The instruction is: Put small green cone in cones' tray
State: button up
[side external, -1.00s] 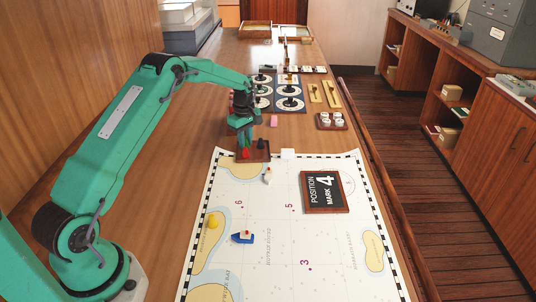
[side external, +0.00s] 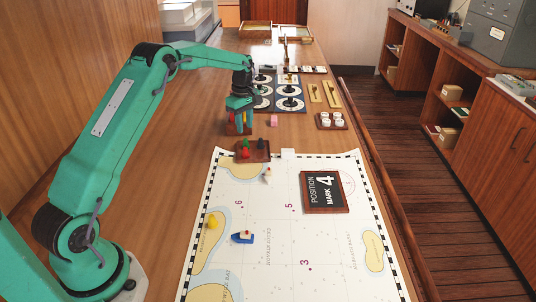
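The cones' tray (side external: 267,157), a small brown wooden tray, stands at the chart's top left corner. A small green cone (side external: 245,143) stands in it at the back left. A red cone (side external: 245,153) is in front of it and a dark cone (side external: 261,145) is to its right. My gripper (side external: 240,120) is above and behind the tray, clear of the cones. Its fingers look apart with no cone between them, though coloured items behind blur their outline.
A brown holder with coloured items (side external: 239,129) is just behind my gripper. A pink block (side external: 274,120) lies to the right. Bare table lies left of the chart.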

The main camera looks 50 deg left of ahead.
aim_at(245, 139)
jog(key=shift+r, duration=2.85)
jog(key=s+d+r+m+t, duration=0.3)
jog(key=s+d+r+m, duration=0.6)
jog(key=s+d+r, duration=0.5)
jog(key=s+d+f+m+t, duration=0.1)
jog(key=s+d+m, duration=0.2)
jog(key=s, duration=0.7)
jog(key=s+d+f+m+t, duration=0.1)
jog(key=s+d+m, duration=0.2)
jog(key=s+m, duration=0.3)
jog(key=s, duration=0.4)
jog(key=shift+s+d+f+m+t, duration=0.25)
jog(key=shift+s+m+t, duration=0.05)
jog(key=shift+m, duration=0.1)
